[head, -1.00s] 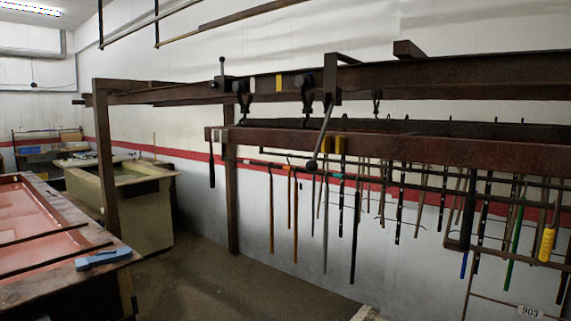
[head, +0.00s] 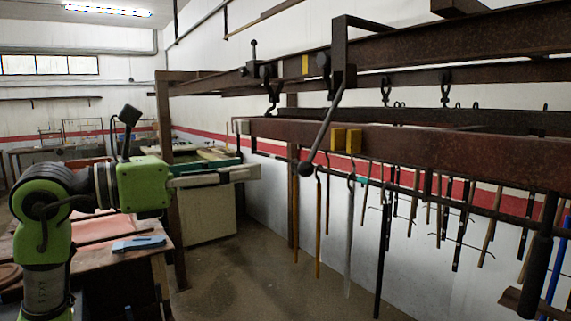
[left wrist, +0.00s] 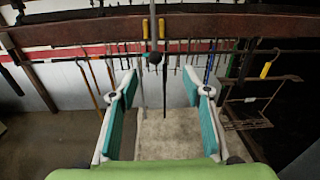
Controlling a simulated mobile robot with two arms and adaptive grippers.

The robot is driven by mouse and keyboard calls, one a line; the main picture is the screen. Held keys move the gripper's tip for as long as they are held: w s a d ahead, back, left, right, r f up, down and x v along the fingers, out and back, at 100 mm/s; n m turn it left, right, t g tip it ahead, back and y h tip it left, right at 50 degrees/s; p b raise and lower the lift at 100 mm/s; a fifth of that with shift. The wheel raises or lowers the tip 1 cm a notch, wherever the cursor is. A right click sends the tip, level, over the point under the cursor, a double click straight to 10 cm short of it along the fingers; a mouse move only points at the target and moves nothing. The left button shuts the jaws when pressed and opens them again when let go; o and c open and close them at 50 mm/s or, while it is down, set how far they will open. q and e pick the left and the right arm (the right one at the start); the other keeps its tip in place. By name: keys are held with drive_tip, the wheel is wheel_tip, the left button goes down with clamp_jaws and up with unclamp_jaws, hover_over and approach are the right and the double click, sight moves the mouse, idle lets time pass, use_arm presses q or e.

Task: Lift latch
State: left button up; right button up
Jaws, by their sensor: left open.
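The latch lever (head: 325,125) is a dark bar with a round ball end. It slants down and left from a bracket on the upper rail, its ball end in front of the lower beam. My right gripper is not in view.
A bench with a blue item (head: 138,243) stands at left. The floor (head: 250,285) in the middle is clear.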

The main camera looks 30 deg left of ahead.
use_arm(q)
drive_tip(key=p, duration=0.7)
approach(311, 154)
drive_tip(key=x, duration=0.4)
drive_tip(key=shift+w+d+y, duration=0.3)
drive_tip(key=shift+w, duration=0.25)
drive_tip(key=c, duration=0.4)
clamp_jaws()
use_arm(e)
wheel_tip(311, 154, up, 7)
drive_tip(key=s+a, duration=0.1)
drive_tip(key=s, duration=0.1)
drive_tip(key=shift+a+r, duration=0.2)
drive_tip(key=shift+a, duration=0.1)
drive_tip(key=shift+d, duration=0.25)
